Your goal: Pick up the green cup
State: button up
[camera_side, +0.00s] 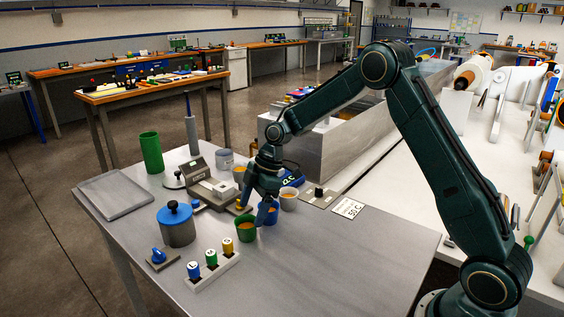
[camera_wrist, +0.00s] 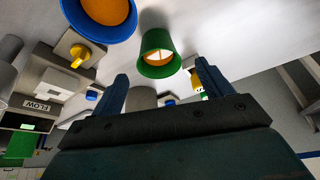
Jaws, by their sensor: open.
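The green cup (camera_side: 246,230) stands on the grey table, with orange contents showing inside. In the wrist view the green cup (camera_wrist: 158,68) lies just beyond the space between my two fingers. My gripper (camera_side: 259,199) is open and points down, close behind the green cup and above the table. In the wrist view my gripper (camera_wrist: 165,82) shows its two dark fingers spread apart with nothing held between them. A blue cup (camera_side: 267,215) with orange contents stands beside the green cup, close to my fingers. It also shows in the wrist view (camera_wrist: 83,28).
A pale cup (camera_side: 288,200) stands right of the blue cup. A tall green cylinder (camera_side: 151,153) is behind. The table's front right is clear.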

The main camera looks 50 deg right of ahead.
aim_at(246, 221)
jog(key=shift+x, duration=2.45)
jog(key=shift+w+a+r, duration=0.1)
jog(key=shift+w, duration=0.05)
jog(key=c, duration=1.1)
jog(key=shift+o, duration=0.2)
jog(key=shift+r, duration=0.15)
notch_tip(246, 221, up, 20)
